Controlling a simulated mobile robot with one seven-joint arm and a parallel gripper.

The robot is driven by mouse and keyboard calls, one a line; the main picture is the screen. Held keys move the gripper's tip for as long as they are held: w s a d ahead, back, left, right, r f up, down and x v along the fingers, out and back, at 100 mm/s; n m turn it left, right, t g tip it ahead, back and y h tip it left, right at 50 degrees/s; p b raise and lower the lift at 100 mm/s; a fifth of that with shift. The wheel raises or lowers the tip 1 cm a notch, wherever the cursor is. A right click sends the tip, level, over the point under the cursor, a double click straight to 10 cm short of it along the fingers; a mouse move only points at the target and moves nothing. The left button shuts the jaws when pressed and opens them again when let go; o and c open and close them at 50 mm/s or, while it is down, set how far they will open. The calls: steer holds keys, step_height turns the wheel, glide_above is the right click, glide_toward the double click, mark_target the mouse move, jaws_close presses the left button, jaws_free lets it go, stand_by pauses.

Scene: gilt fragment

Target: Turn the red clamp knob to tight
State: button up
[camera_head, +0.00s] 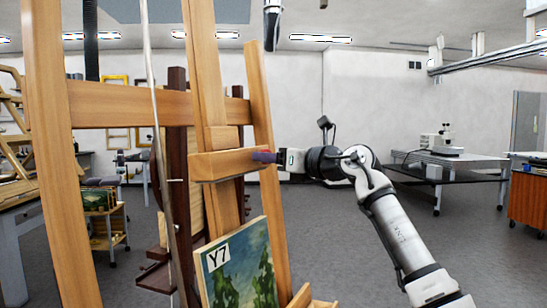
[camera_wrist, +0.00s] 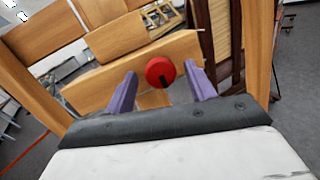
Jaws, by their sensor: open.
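The red clamp knob (camera_wrist: 160,72) is round with a dark mark on its lower edge. The fingers are apart, with a gap on each side of the knob. In the head view my gripper (camera_head: 266,156) is at the right end of the wooden clamp bar (camera_head: 222,164) on the easel. The knob is hidden there behind the fingers.
A painting marked Y7 (camera_head: 240,267) leans on the easel below the clamp bar. Easel posts (camera_head: 262,120) stand close beside my gripper. A metal table (camera_head: 452,163) with a microscope and an orange cabinet (camera_head: 528,199) stand to the right. The floor between is clear.

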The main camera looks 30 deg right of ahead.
steer(key=shift+c, duration=0.4)
steer(key=c, duration=0.9)
